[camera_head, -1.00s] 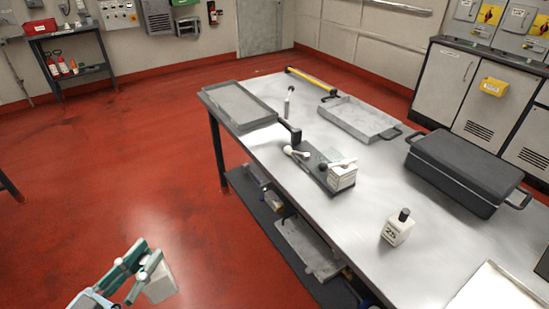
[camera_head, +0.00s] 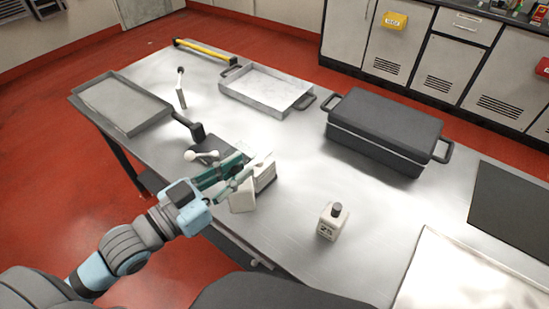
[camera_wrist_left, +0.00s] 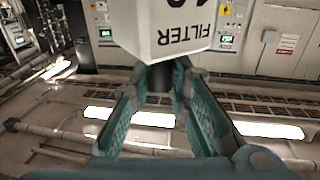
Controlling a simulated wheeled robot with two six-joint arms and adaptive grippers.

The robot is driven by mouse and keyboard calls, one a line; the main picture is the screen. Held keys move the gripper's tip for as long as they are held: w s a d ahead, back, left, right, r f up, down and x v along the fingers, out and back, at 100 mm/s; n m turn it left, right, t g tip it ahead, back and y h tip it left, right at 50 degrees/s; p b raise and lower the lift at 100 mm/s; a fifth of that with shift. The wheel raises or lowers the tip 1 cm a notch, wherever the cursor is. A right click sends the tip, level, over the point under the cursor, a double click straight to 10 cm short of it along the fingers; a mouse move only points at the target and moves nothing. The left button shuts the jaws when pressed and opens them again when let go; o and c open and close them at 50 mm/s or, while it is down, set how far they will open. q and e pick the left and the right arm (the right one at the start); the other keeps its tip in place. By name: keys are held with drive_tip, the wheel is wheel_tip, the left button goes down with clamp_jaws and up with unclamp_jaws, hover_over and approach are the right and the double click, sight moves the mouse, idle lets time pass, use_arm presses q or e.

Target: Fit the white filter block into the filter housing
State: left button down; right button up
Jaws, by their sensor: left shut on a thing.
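The white filter block (camera_head: 242,200) is in my left gripper (camera_head: 238,180), beside the near side of the fixture on the table. In the left wrist view the filter block (camera_wrist_left: 165,32) fills the top and reads FILTER; the green fingers of the left gripper (camera_wrist_left: 160,82) are shut on it. What looks like the filter housing (camera_head: 265,177) is a pale box at the right end of the fixture, with a white handle on top. My gripper hides part of the fixture. I cannot tell whether block and housing touch. My right gripper is not in view.
A black lidded case (camera_head: 385,130), a metal tray (camera_head: 262,105) and a grey flat tray (camera_head: 120,108) are farther back. Clear tabletop lies around the bottle.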

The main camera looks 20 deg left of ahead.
use_arm(q)
drive_tip(key=w+a+r+n+t+y+p, duration=0.1)
drive_tip(key=w+a+r+y+p, duration=0.2)
drive_tip(key=w+r, duration=0.6)
drive_tip(key=w+a+r+n+t+y+p, duration=0.15)
drive_tip(key=w+r+p, duration=0.4)
drive_tip(key=r, duration=0.75)
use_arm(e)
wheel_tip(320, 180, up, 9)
use_arm(q)
wheel_tip(320, 180, down, 24)
drive_tip(key=w+a+b, duration=0.2)
drive_tip(key=b, duration=0.4)
drive_tip(key=shift+a+r+n+g, duration=0.25)
drive_tip(key=shift+n+g, duration=0.1)
drive_tip(key=shift+n, duration=0.1)
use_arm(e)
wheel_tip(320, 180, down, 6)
use_arm(q)
drive_tip(key=shift+f+y, duration=0.1)
drive_tip(key=shift+y, duration=0.15)
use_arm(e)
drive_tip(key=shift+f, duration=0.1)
use_arm(q)
drive_tip(key=shift+f+b, duration=0.6)
drive_tip(key=shift+b, duration=0.2)
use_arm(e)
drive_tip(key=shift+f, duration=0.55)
